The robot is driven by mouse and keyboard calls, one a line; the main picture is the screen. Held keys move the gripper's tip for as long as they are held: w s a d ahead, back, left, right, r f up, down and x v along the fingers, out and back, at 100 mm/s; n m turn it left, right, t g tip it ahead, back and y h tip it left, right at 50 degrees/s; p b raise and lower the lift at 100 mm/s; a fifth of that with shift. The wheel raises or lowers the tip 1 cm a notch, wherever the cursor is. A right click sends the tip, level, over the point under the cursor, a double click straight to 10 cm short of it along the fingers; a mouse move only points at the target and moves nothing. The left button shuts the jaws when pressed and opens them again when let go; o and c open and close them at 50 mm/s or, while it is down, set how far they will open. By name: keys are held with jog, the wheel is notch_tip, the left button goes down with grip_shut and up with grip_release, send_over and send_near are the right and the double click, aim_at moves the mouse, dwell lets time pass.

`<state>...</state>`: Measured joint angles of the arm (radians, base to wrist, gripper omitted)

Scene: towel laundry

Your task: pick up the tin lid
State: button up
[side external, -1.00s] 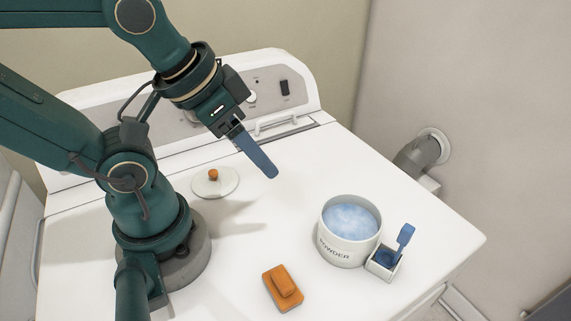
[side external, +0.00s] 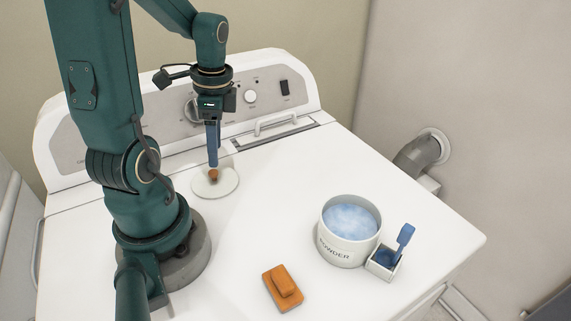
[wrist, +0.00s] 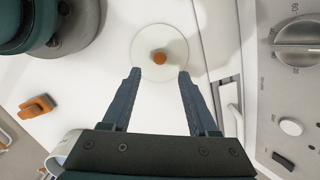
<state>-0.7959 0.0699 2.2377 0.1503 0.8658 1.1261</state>
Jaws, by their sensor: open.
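The tin lid (side external: 226,184) is a pale round disc with an orange-brown knob, lying flat on the white washer top. It also shows in the wrist view (wrist: 146,66), ahead of the fingertips. The powder tin (side external: 340,246) stands to the right, uncovered, with blue powder inside. My gripper (side external: 213,166) points straight down over the lid, with its blue fingertips close to the knob. In the wrist view the two fingers (wrist: 159,74) are apart with nothing between them, and the knob sits just beyond and between their tips. Whether a finger touches the lid cannot be told.
A small white holder (side external: 376,273) with a blue scoop (side external: 404,236) stands against the tin's right side. The control panel (side external: 262,92) rises behind the lid. The washer top between lid and tin is clear.

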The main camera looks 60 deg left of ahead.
aim_at(213, 171)
jog(key=shift+s+a+f+n, duration=0.2)
jog(key=shift+s+f+n, duration=0.15)
jog(key=shift+f, duration=0.1)
jog(key=shift+s+f, duration=0.15)
jog(key=shift+f, duration=1)
jog(key=shift+s+f, duration=0.1)
jog(key=shift+f, duration=1)
grip_shut()
